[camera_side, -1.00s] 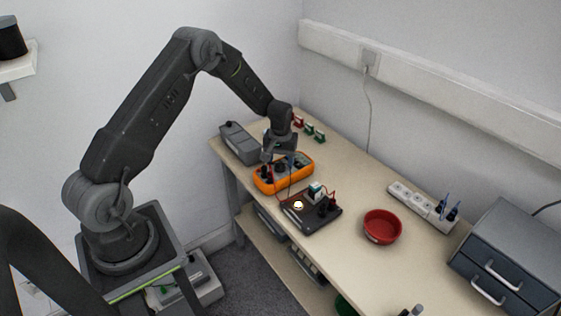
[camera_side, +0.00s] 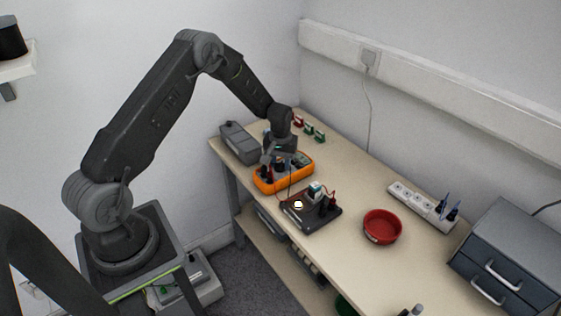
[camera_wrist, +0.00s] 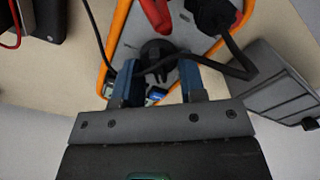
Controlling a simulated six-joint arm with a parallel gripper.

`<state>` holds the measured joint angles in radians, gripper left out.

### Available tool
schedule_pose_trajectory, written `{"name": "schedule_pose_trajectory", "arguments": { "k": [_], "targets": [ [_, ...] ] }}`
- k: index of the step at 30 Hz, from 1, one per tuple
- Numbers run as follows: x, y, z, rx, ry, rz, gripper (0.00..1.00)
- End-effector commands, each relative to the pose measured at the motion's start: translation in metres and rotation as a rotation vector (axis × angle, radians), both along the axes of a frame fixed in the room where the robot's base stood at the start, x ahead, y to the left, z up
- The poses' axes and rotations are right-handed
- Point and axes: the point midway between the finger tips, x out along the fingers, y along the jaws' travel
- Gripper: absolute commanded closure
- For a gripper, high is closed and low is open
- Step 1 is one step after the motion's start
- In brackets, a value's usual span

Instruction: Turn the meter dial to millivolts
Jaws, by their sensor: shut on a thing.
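The orange meter (camera_side: 298,180) lies on the bench below my gripper (camera_side: 281,160). In the wrist view its orange rim (camera_wrist: 118,28) frames a grey face, with the black round dial (camera_wrist: 157,50) in the middle. My gripper (camera_wrist: 157,76) has its two blue fingers on either side of the dial and is shut on it. A red plug (camera_wrist: 156,12) and a black plug (camera_wrist: 212,14) sit in the meter face, and a black lead crosses close to the fingers. The display is mostly hidden, and I cannot read the dial's setting.
A dark board (camera_side: 311,215) with a lit round spot stands in front of the meter. A grey case (camera_side: 239,143) is close behind it. A red bowl (camera_side: 382,227), a power strip (camera_side: 423,204) and a grey drawer unit (camera_side: 510,258) are farther right. Bench around the bowl is clear.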

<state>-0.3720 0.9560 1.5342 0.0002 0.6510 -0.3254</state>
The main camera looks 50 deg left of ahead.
Motion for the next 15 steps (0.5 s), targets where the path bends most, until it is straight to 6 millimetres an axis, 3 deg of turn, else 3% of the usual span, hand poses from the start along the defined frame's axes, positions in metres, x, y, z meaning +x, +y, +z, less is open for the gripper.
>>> {"name": "schedule_pose_trajectory", "arguments": {
  "k": [8, 15],
  "targets": [
    [0.0003, -0.0003, 0.0003, -0.001, 0.001, -0.074, 0.86],
    [0.0008, -0.0014, 0.0003, -0.001, 0.001, -0.243, 0.86]
  ]
}}
